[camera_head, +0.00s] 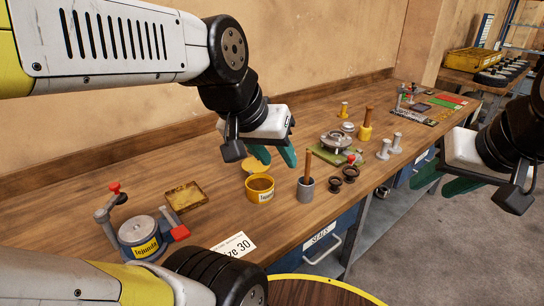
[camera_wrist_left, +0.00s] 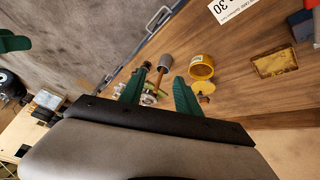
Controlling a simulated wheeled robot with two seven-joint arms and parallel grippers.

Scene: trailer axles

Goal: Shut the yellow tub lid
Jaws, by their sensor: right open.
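The yellow tub (camera_head: 260,196) stands open on the bench, its brown contents showing. Its yellow lid (camera_head: 256,166) stands open at the tub's far side, partly hidden by my left gripper. In the left wrist view, the tub (camera_wrist_left: 202,72) and the lid (camera_wrist_left: 205,87) lie just right of the fingers. My left gripper (camera_head: 276,158) is open and empty, above the bench near the lid; its green fingers (camera_wrist_left: 158,93) spread in the wrist view. My right gripper (camera_head: 444,180) is open and empty, off the bench's front edge at the right.
A shallow tray (camera_head: 185,196) and a red-handled device (camera_head: 138,236) are left. A size card (camera_head: 234,245) lies in front.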

